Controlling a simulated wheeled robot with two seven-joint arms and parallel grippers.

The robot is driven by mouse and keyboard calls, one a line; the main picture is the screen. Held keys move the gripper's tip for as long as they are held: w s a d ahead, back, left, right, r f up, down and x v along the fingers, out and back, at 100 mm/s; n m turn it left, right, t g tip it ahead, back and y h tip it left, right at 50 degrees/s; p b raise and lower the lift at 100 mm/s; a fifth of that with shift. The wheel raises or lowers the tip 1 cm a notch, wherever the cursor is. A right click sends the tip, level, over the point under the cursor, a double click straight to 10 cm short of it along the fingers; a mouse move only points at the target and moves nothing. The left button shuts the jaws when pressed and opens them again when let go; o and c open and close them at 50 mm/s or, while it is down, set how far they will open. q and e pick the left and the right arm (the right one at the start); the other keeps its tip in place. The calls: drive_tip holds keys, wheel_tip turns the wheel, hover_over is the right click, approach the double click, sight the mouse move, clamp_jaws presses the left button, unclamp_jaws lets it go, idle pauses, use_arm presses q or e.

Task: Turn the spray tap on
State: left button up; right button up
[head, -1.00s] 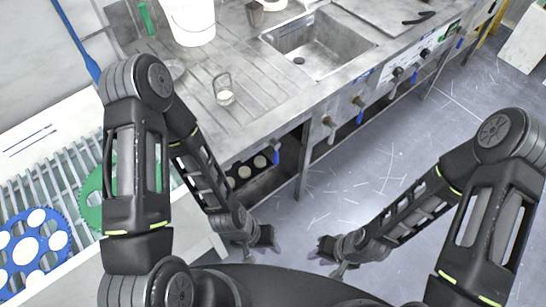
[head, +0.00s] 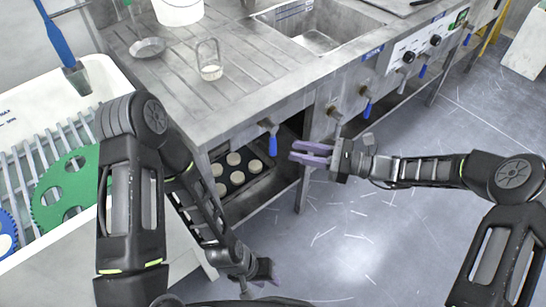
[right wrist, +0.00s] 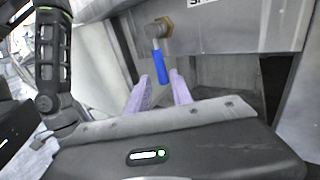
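A tap with a hanging blue lever (head: 269,128) sits on the bench front below the drainer's near corner. My right gripper (head: 293,151) is open and empty, just right of this lever and pointing left, apart from it. The right wrist view shows a blue lever (right wrist: 160,66) hanging from a brass fitting, beyond and above the gap between my purple fingertips (right wrist: 163,80). A cut-off label starting with S (right wrist: 193,2) is above it. My left gripper (head: 265,271) is low near the floor, away from the taps; its finger gap is unclear.
Other blue-levered taps (head: 367,106) and a brass fitting (head: 335,113) line the bench front. Below the bench is a tray (head: 254,180) with several pale discs. A wire-handled cup (head: 210,70) and dish (head: 147,48) are on top. The floor (head: 400,240) is clear.

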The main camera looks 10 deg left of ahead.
sight(273, 154)
drive_tip(key=shift+w+r, duration=0.1)
drive_tip(key=shift+r, duration=0.15)
drive_tip(key=shift+w+a, duration=0.2)
drive_tip(key=shift+a, duration=1.75)
drive_tip(key=shift+w+a, duration=0.2)
drive_tip(key=shift+a, duration=1.75)
drive_tip(key=shift+c, duration=0.4)
clamp_jaws()
